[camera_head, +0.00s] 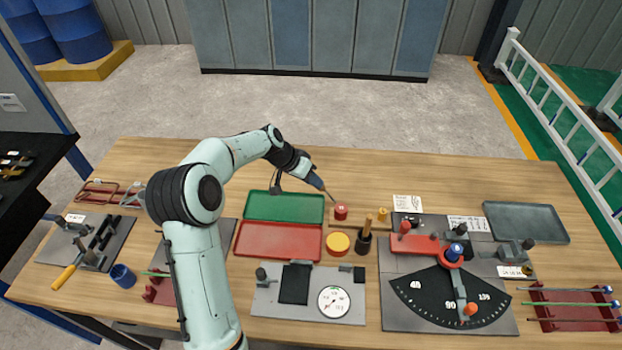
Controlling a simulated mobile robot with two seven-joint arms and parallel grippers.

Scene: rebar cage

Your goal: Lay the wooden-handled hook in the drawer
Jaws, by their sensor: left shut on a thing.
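My left gripper (314,180) is above the table behind the red knob, at the end of my arm reaching in from the left. It is shut on a thin, brownish tool (327,191) that slants down to the right; it looks like the wooden-handled hook, but its shape is too small to be sure. A shallow red tray (278,241) with a green panel (284,206) behind it lies just left of and nearer than the gripper; I cannot tell whether this is the drawer. My right gripper is not in view.
A red knob (341,212) stands close under the held tool. A yellow disc (338,243) and a black holder (363,243) with a wooden handle stand nearby. A dial gauge (334,301), an angle plate (450,290) and a grey tray (526,222) fill the front and right.

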